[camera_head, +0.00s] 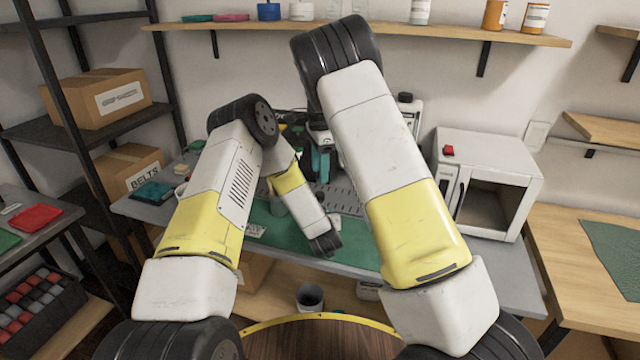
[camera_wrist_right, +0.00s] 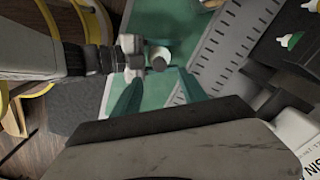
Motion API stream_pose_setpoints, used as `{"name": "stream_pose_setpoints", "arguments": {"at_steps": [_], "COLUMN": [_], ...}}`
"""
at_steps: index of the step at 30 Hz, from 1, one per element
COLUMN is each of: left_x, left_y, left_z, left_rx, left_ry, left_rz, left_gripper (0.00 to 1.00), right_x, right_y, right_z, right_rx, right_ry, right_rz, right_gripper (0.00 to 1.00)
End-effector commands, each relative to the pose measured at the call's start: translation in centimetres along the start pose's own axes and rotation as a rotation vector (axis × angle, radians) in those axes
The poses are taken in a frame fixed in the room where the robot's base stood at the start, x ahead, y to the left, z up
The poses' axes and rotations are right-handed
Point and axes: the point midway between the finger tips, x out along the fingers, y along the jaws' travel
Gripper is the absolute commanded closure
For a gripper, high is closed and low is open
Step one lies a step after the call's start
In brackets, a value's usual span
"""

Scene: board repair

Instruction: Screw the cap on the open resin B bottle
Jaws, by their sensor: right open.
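My right gripper (camera_wrist_right: 160,95) is open, its two teal fingers apart over the green mat (camera_wrist_right: 150,88). In the head view the right gripper (camera_head: 320,163) is partly hidden behind my right arm. A small round white and grey thing (camera_wrist_right: 159,57) shows just beyond the right fingertips, at the end of my left arm; I cannot tell whether it is the bottle or its cap. My left gripper's fingers are not clear in either view. A white label (camera_wrist_right: 297,135) ending in "SIN" shows at the right of the wrist view; its letter is cut off.
A grey perforated plate (camera_wrist_right: 235,45) lies beside the mat. A green-tipped nozzle (camera_wrist_right: 289,41) stands near dark equipment at the right. A white oven-like box (camera_head: 487,180) stands on the bench's right. A grey cup (camera_head: 310,297) is below the bench's front edge.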

Motion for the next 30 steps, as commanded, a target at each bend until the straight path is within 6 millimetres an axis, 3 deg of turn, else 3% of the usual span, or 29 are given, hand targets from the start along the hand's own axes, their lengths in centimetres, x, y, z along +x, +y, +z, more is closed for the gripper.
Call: {"name": "stream_pose_setpoints", "arguments": {"at_steps": [3, 7, 18, 19, 21, 23, 30], "left_x": [0.0, 0.0, 0.0, 0.0, 0.0, 0.0, 0.0], "left_y": [0.0, 0.0, 0.0, 0.0, 0.0, 0.0, 0.0], "left_z": [0.0, 0.0, 0.0, 0.0, 0.0, 0.0, 0.0], "left_rx": [0.0, 0.0, 0.0, 0.0, 0.0, 0.0, 0.0], "left_ry": [0.0, 0.0, 0.0, 0.0, 0.0, 0.0, 0.0], "left_rz": [0.0, 0.0, 0.0, 0.0, 0.0, 0.0, 0.0], "left_gripper": [1.0, 1.0, 1.0, 0.47, 0.33, 0.23, 0.23], "right_x": [-2.2, -3.6, -4.3, -4.3, -4.3, -4.3, -4.3], "right_y": [-0.1, -0.1, 0.0, 0.0, 0.0, 0.0, 0.0], "right_z": [0.0, 0.0, 0.0, 0.0, 0.0, 0.0, 0.0], "right_rx": [-0.001, 0.0, 0.001, 0.001, 0.001, 0.0, 0.0], "right_ry": [0.001, 0.0, 0.001, 0.001, 0.001, 0.001, 0.001], "right_rz": [-0.003, -0.002, 0.001, 0.001, 0.001, 0.001, 0.001], "right_gripper": [0.5, 0.5, 0.5, 0.5, 0.5, 0.5, 0.5]}}
